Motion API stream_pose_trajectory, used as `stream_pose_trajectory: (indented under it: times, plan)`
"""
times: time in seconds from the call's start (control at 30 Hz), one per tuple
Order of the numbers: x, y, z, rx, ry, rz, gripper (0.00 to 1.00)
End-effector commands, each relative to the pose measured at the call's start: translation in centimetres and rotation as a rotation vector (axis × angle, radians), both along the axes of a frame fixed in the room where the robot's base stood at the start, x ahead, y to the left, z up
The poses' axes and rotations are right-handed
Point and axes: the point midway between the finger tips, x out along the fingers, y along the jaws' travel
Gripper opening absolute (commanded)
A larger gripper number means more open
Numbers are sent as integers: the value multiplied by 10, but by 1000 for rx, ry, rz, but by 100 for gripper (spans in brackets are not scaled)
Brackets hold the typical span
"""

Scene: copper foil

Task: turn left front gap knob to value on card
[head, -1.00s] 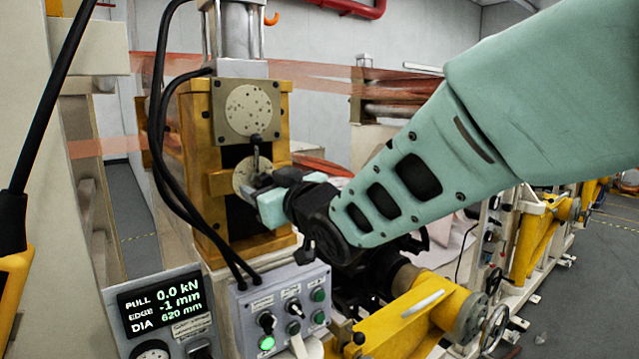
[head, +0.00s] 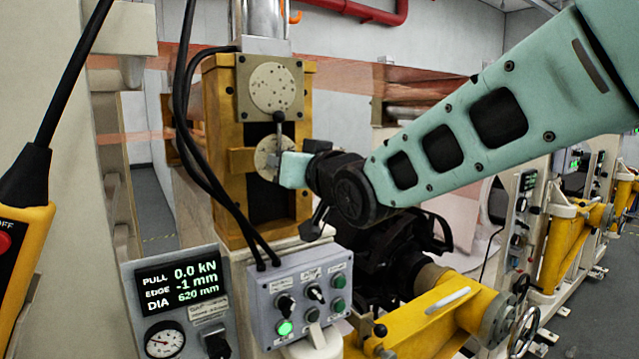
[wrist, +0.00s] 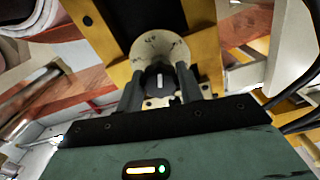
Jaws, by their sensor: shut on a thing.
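The gap knob (wrist: 158,80) is dark with a white pointer line, which stands nearly upright in the wrist view. It sits on a pale round dial (wrist: 160,47) whose small marks I cannot read. My gripper (wrist: 161,88) is shut on the knob, one dark finger on each side. In the head view my gripper (head: 290,168) reaches the dial (head: 266,158) on the yellow roll stand (head: 228,200) from the right and hides the knob. I cannot make out a card with a value in either view.
A display (head: 180,285) reads pull 0.0 kN, edge -1 mm, dia 620 mm. Beside it is a grey switch box (head: 300,297) with a lit green button. Black cables (head: 190,150) hang left of the stand. A yellow pendant (head: 25,240) is at far left.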

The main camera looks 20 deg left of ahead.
Motion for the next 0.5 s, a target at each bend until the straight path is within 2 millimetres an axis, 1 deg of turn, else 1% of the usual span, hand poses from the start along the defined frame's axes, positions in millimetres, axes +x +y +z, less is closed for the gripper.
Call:
stream_pose_trajectory:
  times: [0.03, 0.5]
  plan:
    - [2, -2, -6, 34, 33, -3, 14]
    - [0, -1, -4, 303, 351, -1, 14]
